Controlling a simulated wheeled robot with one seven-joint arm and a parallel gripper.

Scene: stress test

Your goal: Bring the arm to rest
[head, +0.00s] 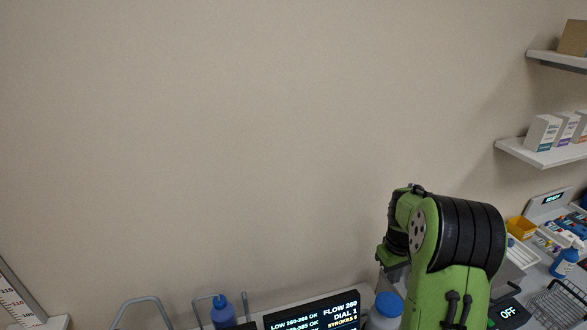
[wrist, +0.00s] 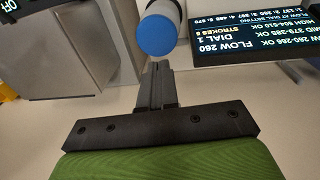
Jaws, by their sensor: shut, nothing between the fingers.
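My green and black arm (head: 455,240) rises at the lower right of the head view, folded over at its top. In the wrist view my gripper (wrist: 161,68) points away from the camera. Its dark fingers are together with nothing between them. The fingertips lie near a blue-capped white bottle (wrist: 158,38) in the picture; I cannot tell the gap between them. In the head view I cannot make out the fingertips clearly.
A display panel reading FLOW 260 (head: 315,312) stands beside the blue-capped bottle (head: 387,305). A blue bottle (head: 222,312) stands left of it. Wall shelves (head: 540,152) with boxes, a yellow bin (head: 520,228) and a wire rack (head: 558,305) are at right. The wall area left of my arm is clear.

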